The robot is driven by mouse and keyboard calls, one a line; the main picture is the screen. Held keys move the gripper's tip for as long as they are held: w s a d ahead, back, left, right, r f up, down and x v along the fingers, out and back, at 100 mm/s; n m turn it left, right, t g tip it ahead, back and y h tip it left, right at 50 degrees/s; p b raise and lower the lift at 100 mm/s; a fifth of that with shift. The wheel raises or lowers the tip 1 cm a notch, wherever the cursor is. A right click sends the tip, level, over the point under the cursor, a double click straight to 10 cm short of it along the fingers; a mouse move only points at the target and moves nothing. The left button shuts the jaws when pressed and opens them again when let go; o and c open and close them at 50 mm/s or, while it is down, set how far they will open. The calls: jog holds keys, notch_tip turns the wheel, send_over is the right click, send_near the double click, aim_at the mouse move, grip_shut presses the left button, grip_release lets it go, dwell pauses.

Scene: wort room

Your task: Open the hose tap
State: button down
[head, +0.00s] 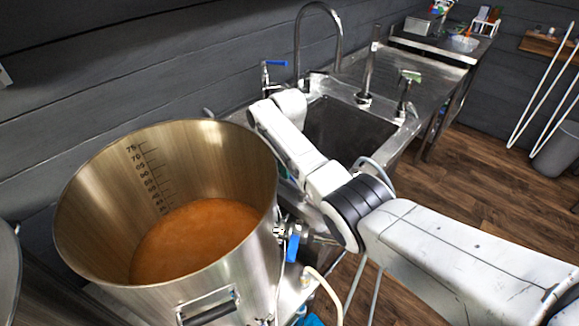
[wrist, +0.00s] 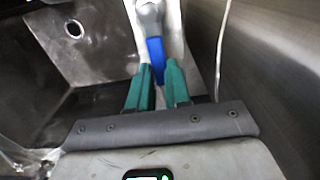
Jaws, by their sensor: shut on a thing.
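A tap with a grey metal body and a blue lever handle (wrist: 155,49) shows at the top middle of the wrist view. My gripper (wrist: 159,71) has two teal fingers, one on each side of the handle's lower end, and is shut on it. The handle points down toward my palm in that view. In the head view my gripper is mostly hidden behind my arm and the big kettle, and I cannot make out the held handle there.
A steel kettle (head: 253,263) of orange-brown liquid stands close left of my arm, with a blue-handled valve (head: 293,246) on its side. A steel sink (head: 345,132) lies behind my arm, with a tall faucet (head: 297,45). Wooden floor (head: 480,170) is open at right.

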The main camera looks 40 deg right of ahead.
jog(key=shift+r, duration=0.1)
dwell(0.3)
jog(key=c, duration=1.1)
grip_release()
jog(key=shift+o, duration=0.2)
notch_tip(320, 180, up, 11)
jog(key=shift+b, duration=0.45)
jog(key=shift+f, duration=0.25)
